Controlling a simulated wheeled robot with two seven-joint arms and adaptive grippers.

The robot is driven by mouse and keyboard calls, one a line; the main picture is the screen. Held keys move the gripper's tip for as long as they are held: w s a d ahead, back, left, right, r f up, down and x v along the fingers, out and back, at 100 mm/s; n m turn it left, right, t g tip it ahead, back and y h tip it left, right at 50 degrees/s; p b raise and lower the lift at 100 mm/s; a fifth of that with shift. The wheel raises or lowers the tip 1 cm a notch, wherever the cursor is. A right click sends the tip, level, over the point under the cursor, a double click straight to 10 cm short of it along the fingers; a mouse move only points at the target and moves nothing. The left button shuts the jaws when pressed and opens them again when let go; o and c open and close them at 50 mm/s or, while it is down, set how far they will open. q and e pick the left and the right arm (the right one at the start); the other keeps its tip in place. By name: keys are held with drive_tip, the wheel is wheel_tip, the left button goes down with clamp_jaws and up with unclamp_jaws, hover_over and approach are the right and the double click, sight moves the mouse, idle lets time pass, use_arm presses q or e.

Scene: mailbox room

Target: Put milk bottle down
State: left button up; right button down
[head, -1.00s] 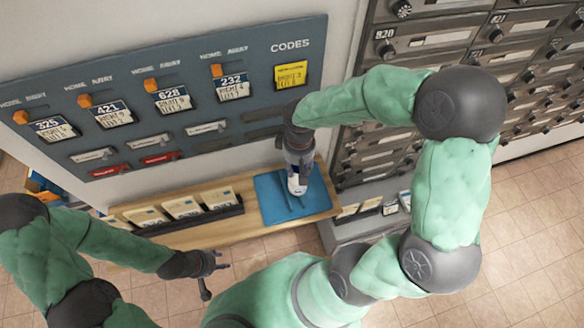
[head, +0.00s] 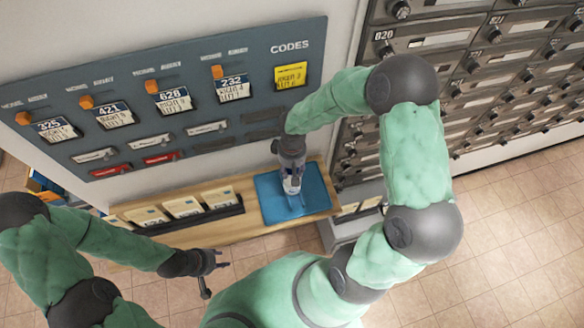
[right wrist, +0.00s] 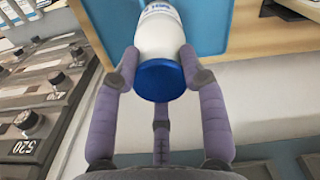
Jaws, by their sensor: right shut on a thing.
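The milk bottle (right wrist: 160,38) is white with a blue cap (right wrist: 160,80). In the right wrist view my right gripper (right wrist: 160,70) has its fingers around the cap end and is shut on the bottle. In the head view my right gripper (head: 291,172) is over the blue mat (head: 318,193), with the white bottle (head: 291,185) just below its fingers. I cannot tell whether the bottle's base touches the mat. My left gripper (head: 221,259) is open and empty, out in front of the shelf.
The wooden shelf (head: 160,237) holds the mat and a dark tray (head: 200,217) with several pale cards. A grey code board (head: 200,60) hangs on the wall behind. Metal mailboxes (head: 440,60) stand to the right. The mat is clear around the bottle.

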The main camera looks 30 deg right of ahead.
drive_tip(key=shift+f, duration=0.1)
drive_tip(key=c, duration=0.7)
unclamp_jaws()
